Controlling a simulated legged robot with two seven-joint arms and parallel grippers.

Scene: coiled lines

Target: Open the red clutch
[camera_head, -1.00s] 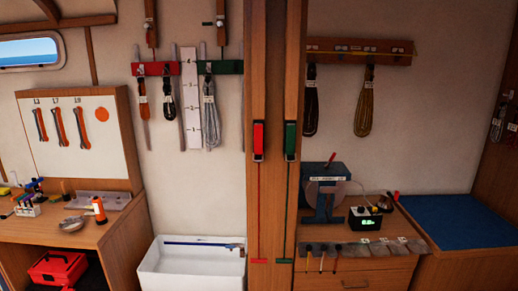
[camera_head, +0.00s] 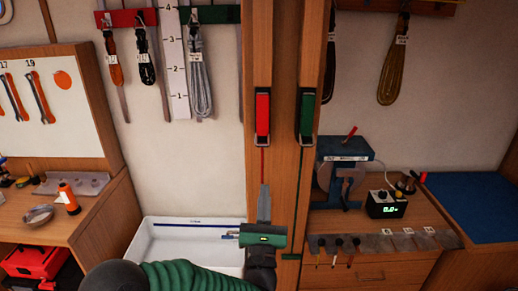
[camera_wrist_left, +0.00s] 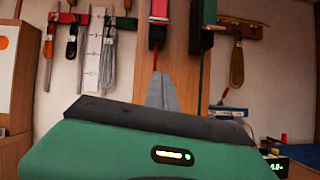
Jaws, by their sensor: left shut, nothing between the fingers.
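The red clutch (camera_head: 263,115) is mounted on the wooden post, with a red line running down from it. It also shows at the top of the left wrist view (camera_wrist_left: 158,22). The green clutch (camera_head: 307,113) sits on the post to its right. My left gripper (camera_head: 264,192) is shut and empty, pointing up in front of the post below the red clutch, apart from it in the picture. Its grey fingers (camera_wrist_left: 162,92) cover part of the red line. My right gripper is in neither view.
A white bin (camera_head: 150,240) stands left of the post. Coiled lines (camera_head: 198,85) hang on the wall behind. A blue machine (camera_head: 342,150) and a black display box (camera_head: 385,205) stand on the right counter.

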